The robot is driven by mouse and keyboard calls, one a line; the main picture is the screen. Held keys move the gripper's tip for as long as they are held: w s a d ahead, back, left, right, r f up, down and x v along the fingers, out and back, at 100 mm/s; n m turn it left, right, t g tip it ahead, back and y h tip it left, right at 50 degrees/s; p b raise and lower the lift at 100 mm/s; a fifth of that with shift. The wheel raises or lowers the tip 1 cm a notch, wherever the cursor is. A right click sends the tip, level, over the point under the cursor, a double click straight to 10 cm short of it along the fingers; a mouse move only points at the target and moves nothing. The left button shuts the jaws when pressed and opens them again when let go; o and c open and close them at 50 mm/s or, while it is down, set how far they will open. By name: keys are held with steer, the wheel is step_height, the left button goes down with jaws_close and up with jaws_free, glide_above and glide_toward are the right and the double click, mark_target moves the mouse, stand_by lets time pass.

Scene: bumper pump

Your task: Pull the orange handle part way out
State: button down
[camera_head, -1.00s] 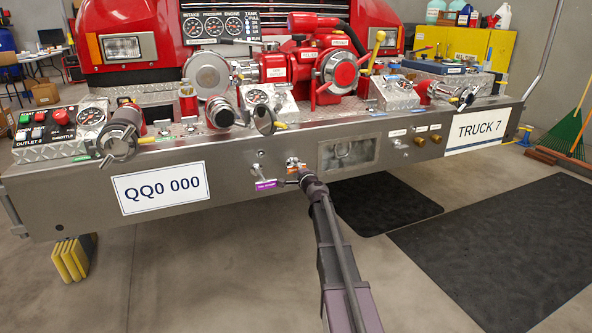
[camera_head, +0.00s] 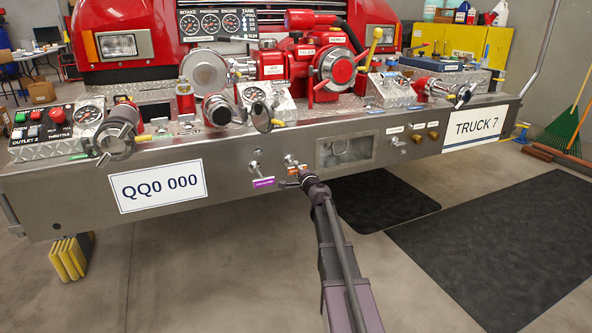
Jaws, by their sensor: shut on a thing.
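How far the handle stands out from the bumper is hard to tell. A similar pull with a purple tag (camera_head: 263,183) is just to the left, apart from my gripper.
A recessed window (camera_head: 346,151) is right of the handle. The plate reading QQ0 000 (camera_head: 157,185) is at the left and the TRUCK 7 sign (camera_head: 475,128) at the right. Gauges and a red pump (camera_head: 325,65) are above. Floor below the bumper is open, with dark mats (camera_head: 500,235).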

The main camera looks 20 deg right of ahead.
steer(key=shift+c, duration=1.4)
jaws_free()
steer(key=s, duration=1.2)
steer(key=s+a+f+n+g+y+p, duration=0.2)
steer(key=s+a+n+g, duration=0.15)
steer(key=a, duration=0.35)
steer(key=s+a+f+n+g+y+p, duration=0.1)
steer(key=s+a+f+n+g+y, duration=0.1)
steer(key=a+n, duration=0.4)
steer(key=s+a+f+n+g+y+p, duration=0.1)
steer(key=s+a+n+g+y+p, duration=0.15)
steer(key=a, duration=0.55)
steer(key=s+a+f+n+g+h+p, duration=0.25)
steer(key=s+g, duration=0.25)
steer(key=s, duration=0.4)
steer(key=s+a+f+n+g+h+p, duration=0.15)
steer(key=s+n+g+h, duration=0.3)
steer(key=s, duration=0.45)
step_height(320, 180, up, 38)
steer(key=d+m+p, duration=0.1)
steer(key=p, duration=3.6)
steer(key=shift+f+p, duration=0.25)
steer(key=shift+p, duration=0.05)
